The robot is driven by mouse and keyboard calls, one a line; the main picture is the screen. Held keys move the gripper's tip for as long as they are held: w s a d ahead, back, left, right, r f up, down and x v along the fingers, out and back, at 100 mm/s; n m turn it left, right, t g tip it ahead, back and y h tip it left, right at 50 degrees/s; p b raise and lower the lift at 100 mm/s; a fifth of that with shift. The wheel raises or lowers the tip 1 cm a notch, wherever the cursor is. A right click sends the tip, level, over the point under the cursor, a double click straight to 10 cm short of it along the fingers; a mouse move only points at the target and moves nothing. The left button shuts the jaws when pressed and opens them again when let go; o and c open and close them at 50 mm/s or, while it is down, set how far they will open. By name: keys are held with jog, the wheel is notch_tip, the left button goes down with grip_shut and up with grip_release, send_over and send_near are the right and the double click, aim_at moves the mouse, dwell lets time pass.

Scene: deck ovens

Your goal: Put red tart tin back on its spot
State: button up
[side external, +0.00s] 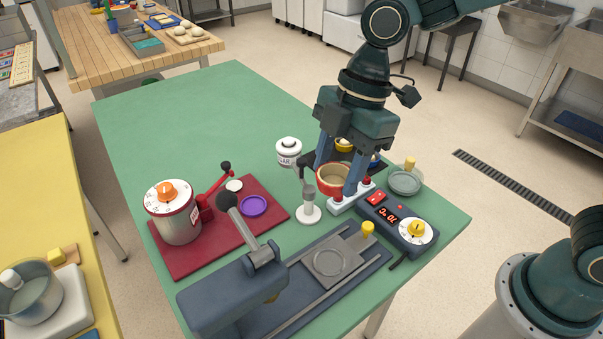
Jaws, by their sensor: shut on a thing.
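My gripper (339,181) points down over the right part of the green table, with its blue fingers on either side of the red tart tin (322,187). The fingers are shut on the tin, which is upright with a pale inside and a red outer wall. Behind it is a dark holder (309,164) with a yellow tin (344,145) and a blue tin (375,161). My gripper and the red tin hide much of this holder. I cannot tell whether the red tin touches anything below.
A white base with red knobs (347,202), a control box with a yellow dial (410,232) and a white-based lever stand (308,212) crowd close by. A grey press (235,290) is in front. A timer (174,213) stands on a red mat (185,265). The table's back left is clear.

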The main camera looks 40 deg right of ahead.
jog(key=w+d+f+m, duration=0.1)
jog(key=w+d, duration=0.9)
jog(key=w, duration=0.3)
jog(key=w+d+m+t, duration=0.1)
jog(key=w+d+m, duration=0.1)
jog(key=w+d, duration=0.8)
jog(key=w, duration=0.3)
jog(key=shift+d+f+m, duration=0.3)
jog(key=shift+d+f, duration=0.05)
jog(key=shift+d, duration=0.05)
jog(key=shift+f, duration=0.15)
notch_tip(320, 180, down, 20)
jog(key=shift+s+r, duration=0.1)
jog(key=shift+r, duration=0.05)
jog(key=o, duration=1.1)
jog(key=shift+c, duration=0.2)
